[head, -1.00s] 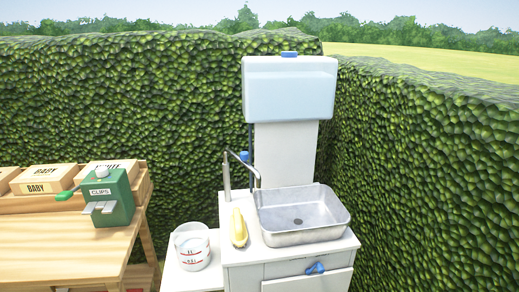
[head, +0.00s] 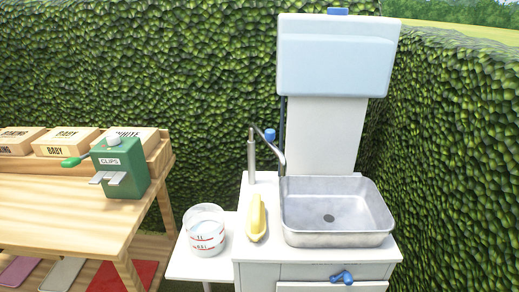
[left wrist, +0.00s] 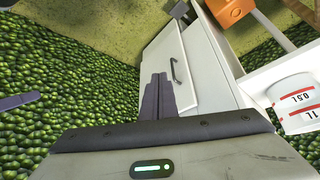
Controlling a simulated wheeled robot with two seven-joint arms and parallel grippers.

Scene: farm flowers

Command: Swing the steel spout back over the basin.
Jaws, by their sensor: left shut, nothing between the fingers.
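The steel spout (head: 271,143) rises from a post at the back left of the white cabinet's top, and its tip hangs down by the left rim of the basin. The steel basin (head: 340,239) is empty, with a dark drain in its floor. My left gripper (left wrist: 158,82) shows in the left wrist view, shut and empty, in front of the white cabinet (left wrist: 195,65) with its dark handle. It is not in the head view. My right gripper is in neither view.
A yellow, long object (head: 257,218) lies left of the basin. A measuring jug (head: 207,231) stands on a lower side shelf. A white tank (head: 335,58) is above. A wooden table (head: 60,215) with a green clip box (head: 121,170) is at left. Hedges close the back and right.

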